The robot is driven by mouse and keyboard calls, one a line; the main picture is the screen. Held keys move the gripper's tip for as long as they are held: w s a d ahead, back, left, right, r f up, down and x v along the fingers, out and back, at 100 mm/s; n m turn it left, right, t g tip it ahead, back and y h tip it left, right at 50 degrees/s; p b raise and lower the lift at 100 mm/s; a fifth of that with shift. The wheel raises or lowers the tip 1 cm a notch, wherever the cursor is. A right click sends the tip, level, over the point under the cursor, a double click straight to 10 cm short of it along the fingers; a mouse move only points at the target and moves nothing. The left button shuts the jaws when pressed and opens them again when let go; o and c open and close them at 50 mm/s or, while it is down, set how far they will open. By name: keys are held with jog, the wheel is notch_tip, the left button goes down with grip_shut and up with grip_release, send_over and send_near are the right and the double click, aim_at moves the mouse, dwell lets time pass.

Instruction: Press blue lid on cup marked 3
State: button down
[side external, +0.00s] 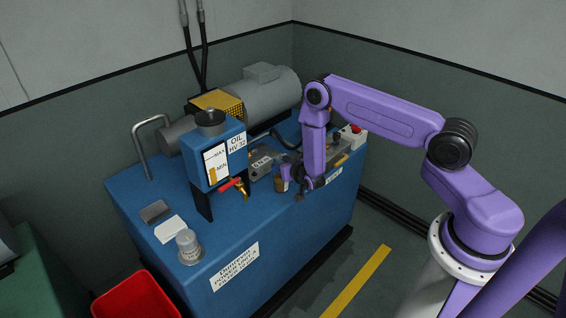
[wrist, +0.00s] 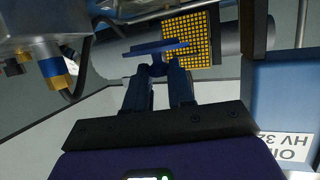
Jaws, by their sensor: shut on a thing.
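My gripper (wrist: 157,74) is shut on a blue lid (wrist: 153,50), which shows as a thin dark blue disc seen nearly edge-on, with a small stub between the fingertips. In the side external view the arm reaches down over the right part of the blue console; the lid cannot be made out there. A small amber-brown cup (side external: 280,184) is beside my wrist. I cannot read a 3 on either cup.
The oil gauge (side external: 223,160) with its red-handled tap (side external: 232,184) rises between the clear cup and my arm. A grey motor (side external: 265,92) stands behind. A white card (side external: 171,229) and a dark pad (side external: 155,211) lie near the clear cup. A red bin (side external: 135,297) is below.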

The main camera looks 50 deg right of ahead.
jog(key=shift+f, duration=1.55)
dwell(1.5)
jog(key=c, duration=0.9)
grip_release()
